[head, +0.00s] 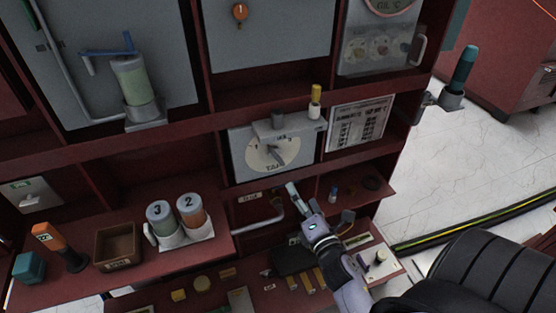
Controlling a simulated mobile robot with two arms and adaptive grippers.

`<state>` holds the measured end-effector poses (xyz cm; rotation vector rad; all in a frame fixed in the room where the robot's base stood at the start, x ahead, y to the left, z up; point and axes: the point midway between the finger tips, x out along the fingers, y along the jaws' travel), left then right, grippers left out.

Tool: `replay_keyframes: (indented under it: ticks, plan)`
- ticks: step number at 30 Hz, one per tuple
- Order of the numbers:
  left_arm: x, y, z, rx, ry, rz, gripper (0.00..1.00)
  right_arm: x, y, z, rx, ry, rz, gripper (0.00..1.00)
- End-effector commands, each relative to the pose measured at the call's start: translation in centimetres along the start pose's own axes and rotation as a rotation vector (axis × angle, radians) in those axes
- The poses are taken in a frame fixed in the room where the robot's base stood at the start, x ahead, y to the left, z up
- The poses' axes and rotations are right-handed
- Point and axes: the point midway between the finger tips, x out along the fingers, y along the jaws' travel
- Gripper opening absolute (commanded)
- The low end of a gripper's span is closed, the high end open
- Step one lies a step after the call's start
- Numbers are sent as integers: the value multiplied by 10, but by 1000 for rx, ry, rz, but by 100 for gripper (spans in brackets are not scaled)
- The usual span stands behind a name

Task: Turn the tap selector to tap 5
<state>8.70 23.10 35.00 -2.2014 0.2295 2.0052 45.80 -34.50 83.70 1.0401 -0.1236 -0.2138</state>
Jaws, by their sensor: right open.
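The tap selector (252,158) is a pale round dial with dark marks and a dark pointer, on a grey panel in the middle of the red rack. Lettering that seems to read TAP shows low on the dial. The numbers are too small to read, so I cannot tell which tap the pointer marks. My right gripper (299,199) is below and right of the dial, apart from it in the picture. It is open, and I see nothing held in it. My left gripper is not in view.
A grey block and a yellow-capped white bottle (315,100) sit above the dial. A printed chart (358,124) is to its right. A grey bent pipe (262,224) is below. A striped cable (480,222) crosses the floor.

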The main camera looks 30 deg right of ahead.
Motion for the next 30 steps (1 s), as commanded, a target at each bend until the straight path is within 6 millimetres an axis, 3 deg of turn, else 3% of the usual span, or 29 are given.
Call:
replay_keyframes:
  ticks: [5,21,30]
  plan:
    - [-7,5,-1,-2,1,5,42,27,4,2,-4,-2,4,90]
    - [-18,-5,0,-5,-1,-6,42,141,2,1,3,-1,2,90]
    - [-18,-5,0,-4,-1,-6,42,169,1,0,2,1,0,90]
